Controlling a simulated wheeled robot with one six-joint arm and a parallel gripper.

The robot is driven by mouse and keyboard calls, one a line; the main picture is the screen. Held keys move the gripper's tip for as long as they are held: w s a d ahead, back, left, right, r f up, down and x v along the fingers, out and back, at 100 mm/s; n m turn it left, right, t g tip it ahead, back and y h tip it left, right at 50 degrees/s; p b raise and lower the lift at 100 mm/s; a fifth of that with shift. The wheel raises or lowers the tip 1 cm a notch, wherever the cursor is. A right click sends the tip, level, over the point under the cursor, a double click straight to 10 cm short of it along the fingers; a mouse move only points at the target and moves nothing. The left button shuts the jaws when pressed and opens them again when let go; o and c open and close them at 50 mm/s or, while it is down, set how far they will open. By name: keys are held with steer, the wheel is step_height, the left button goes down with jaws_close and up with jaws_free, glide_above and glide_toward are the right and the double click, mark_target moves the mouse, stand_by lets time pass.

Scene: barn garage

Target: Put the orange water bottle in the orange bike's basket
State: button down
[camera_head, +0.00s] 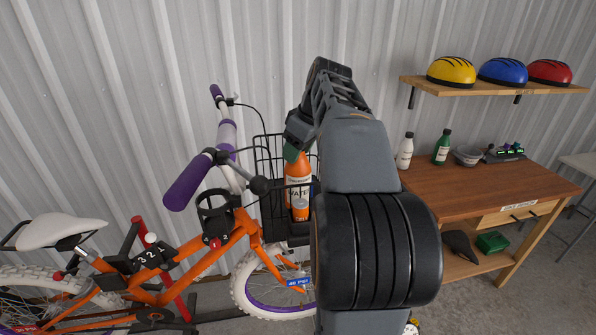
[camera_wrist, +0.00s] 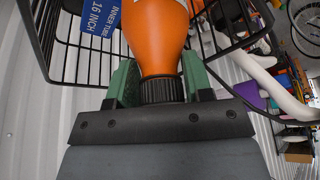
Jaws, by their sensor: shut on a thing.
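My arm hides the basket's right side. I cannot tell whether the bottle touches the basket's floor.
A blue inner tube box (camera_wrist: 97,30) is at the basket in the wrist view. The purple handlebar grip (camera_head: 190,182) is left of the basket. A wooden workbench (camera_head: 470,190) stands to the right.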

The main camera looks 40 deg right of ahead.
mark_target(298, 165)
steer(key=shift+f, duration=2.2)
steer(key=shift+c, duration=2.4)
jaws_free()
steer(key=v, duration=1.2)
steer(key=shift+p, duration=0.3)
steer(key=shift+s, duration=0.1)
